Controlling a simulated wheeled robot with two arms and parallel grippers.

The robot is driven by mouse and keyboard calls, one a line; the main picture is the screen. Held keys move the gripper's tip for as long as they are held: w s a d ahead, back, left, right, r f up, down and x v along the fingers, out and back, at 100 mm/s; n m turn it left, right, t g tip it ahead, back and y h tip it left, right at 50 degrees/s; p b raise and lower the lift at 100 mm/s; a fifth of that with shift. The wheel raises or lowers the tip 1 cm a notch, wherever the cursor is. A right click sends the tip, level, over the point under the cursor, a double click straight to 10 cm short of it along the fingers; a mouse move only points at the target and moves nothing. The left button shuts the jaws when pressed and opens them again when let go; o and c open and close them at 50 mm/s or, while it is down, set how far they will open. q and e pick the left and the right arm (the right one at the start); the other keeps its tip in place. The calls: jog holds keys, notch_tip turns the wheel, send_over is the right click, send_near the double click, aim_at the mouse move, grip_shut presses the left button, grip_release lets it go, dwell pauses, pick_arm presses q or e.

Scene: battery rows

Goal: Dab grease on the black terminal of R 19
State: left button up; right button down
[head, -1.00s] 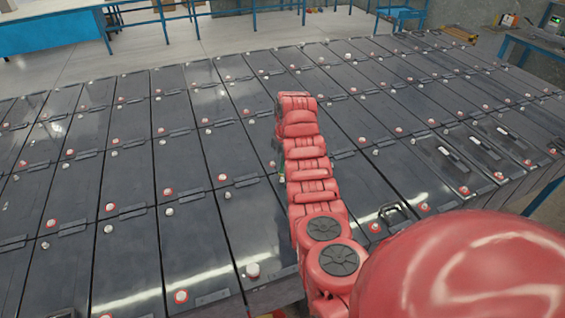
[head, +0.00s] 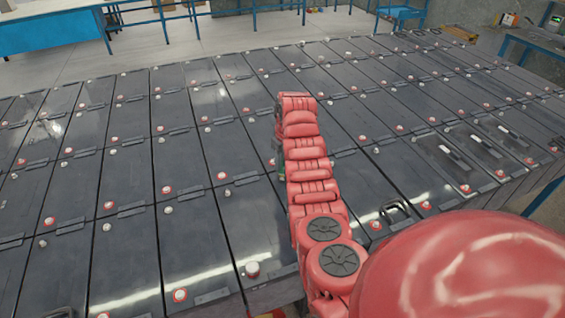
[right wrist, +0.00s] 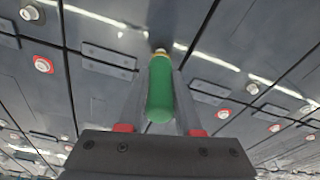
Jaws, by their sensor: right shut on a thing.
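My right gripper (right wrist: 160,128) is shut on a green cylindrical grease applicator (right wrist: 160,90) in the right wrist view. Its pale, brassy tip (right wrist: 160,52) points away from the gripper towards the dark battery lids. Whether the tip touches anything cannot be told. In the head view my red right arm hides most of the gripper; a bit of dark and green shows beside the arm. Terminals with red rings (right wrist: 43,64) and plain pale terminals (right wrist: 29,12) stand on the lids. No label is readable, so R 19 cannot be singled out. My left gripper is out of view.
Rows of dark batteries (head: 185,225) fill the area ahead, with raised terminals and flat bars on their lids. A blue bench (head: 50,32) and rails are beyond, across open floor.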

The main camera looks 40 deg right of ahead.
jog(key=shift+f+b, duration=0.3)
jog(key=shift+f, duration=0.15)
dwell(0.5)
jog(key=shift+r, duration=0.1)
dwell(0.5)
jog(key=shift+r+b, duration=0.3)
jog(key=shift+r, duration=3.7)
jog(key=shift+f, duration=0.1)
